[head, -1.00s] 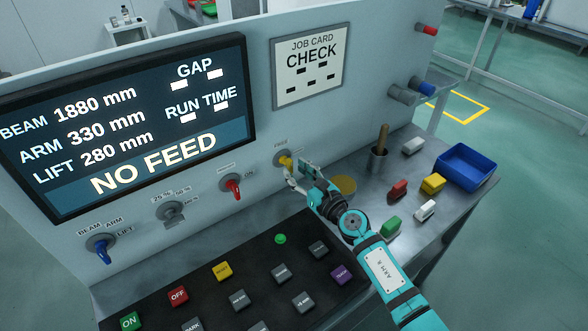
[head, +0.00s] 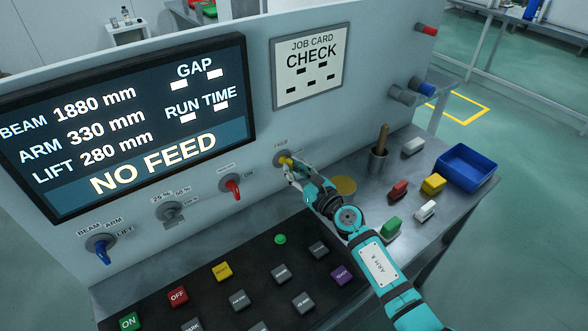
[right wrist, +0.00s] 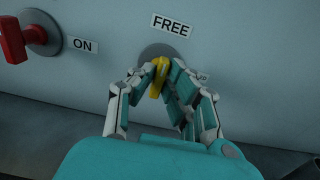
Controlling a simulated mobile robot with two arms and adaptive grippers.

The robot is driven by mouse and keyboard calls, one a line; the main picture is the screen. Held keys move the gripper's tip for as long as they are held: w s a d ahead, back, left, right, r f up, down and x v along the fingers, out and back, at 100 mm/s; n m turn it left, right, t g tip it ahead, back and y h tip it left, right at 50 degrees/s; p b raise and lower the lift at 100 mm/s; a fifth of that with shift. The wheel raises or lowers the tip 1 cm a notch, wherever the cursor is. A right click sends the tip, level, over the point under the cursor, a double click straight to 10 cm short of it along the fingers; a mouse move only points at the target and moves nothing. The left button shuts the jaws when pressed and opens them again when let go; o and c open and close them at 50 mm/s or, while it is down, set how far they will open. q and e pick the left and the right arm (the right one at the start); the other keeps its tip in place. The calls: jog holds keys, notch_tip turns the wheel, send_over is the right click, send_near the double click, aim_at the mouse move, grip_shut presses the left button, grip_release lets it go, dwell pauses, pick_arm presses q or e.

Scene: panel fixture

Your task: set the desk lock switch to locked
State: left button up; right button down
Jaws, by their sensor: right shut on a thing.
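The desk lock switch is a yellow knob (head: 285,160) on a round grey plate on the panel's lower right; it also shows in the right wrist view (right wrist: 157,80). A FREE label (right wrist: 171,25) is above it, and a second label to its right is mostly hidden by a finger. My right gripper (head: 292,165) is shut on the yellow knob, with a finger on each side in the right wrist view (right wrist: 160,82). The knob stands nearly upright, tilted slightly, its top near FREE. My left gripper is not in view.
A red switch (head: 233,188) marked ON is left of the knob. A grey switch (head: 171,212) and a blue switch (head: 101,250) are further left. A black button board (head: 250,290) lies below.

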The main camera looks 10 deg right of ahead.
jog(key=shift+m, duration=0.3)
jog(key=m+p, duration=0.1)
jog(key=m, duration=0.1)
jog(key=shift+d+m, duration=0.1)
jog(key=shift+m, duration=0.3)
jog(key=shift+d+f+m+p, duration=0.15)
jog(key=shift+m+p, duration=0.55)
jog(key=shift+m, duration=2.9)
jog(key=shift+f+m+p, duration=0.15)
jog(key=shift+m+p, duration=0.55)
jog(key=shift+m, duration=2.9)
jog(key=c, duration=1.4)
grip_release()
jog(key=shift+o, duration=0.2)
